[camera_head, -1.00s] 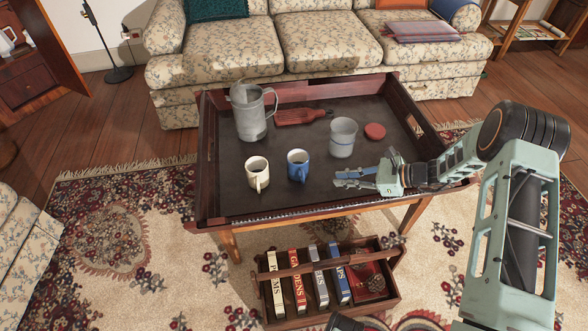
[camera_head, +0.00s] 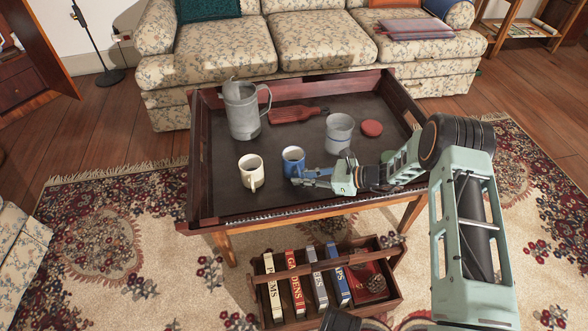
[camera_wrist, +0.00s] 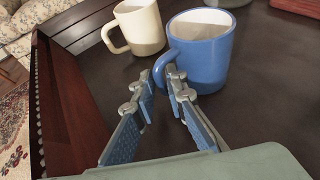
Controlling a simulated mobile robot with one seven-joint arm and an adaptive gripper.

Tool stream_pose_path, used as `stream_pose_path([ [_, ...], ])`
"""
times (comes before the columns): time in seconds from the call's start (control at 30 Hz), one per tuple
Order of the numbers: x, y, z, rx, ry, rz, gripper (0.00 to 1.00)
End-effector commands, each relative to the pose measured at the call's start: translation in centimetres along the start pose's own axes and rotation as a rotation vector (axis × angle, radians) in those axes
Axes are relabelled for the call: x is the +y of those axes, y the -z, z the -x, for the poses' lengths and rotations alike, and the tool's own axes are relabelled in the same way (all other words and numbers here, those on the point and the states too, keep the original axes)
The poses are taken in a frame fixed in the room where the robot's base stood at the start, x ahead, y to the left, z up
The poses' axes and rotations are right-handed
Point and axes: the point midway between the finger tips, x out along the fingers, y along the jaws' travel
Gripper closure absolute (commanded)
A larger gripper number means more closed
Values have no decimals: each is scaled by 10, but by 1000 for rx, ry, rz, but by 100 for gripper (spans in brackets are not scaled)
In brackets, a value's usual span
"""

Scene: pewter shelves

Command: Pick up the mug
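Two mugs stand upright on the dark tray-like table (camera_head: 230,205): a cream mug (camera_head: 250,170) on the left and a blue mug (camera_head: 293,158) right of it. In the wrist view, the blue mug (camera_wrist: 205,50) is just ahead of the fingertips and the cream mug (camera_wrist: 140,27) is behind it to the left. My gripper (camera_head: 301,179) is low over the table at the near side of the blue mug. In the wrist view, my gripper (camera_wrist: 168,75) shows a gap between its blue-padded fingers. Its tips partly hide the blue mug's handle; contact is unclear.
A metal pitcher (camera_head: 241,112), a red paddle-like item (camera_head: 292,115), a grey cup (camera_head: 339,133) and a red disc (camera_head: 371,128) stand or lie farther back. The table has raised wooden sides (camera_head: 404,102). A wooden book carrier (camera_head: 326,300) is on the rug.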

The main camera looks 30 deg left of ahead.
Motion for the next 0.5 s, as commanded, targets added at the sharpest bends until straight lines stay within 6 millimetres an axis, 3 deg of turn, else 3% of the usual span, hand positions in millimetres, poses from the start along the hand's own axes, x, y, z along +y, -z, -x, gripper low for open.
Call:
stream_pose_path([
  [0.3, -1, -1, -8, 1, 2, 1, 88],
  [0.43, -1, -1, -8, 1, 1, 1, 100],
  [0.5, -1, -1, -8, 1, 1, 1, 100],
])
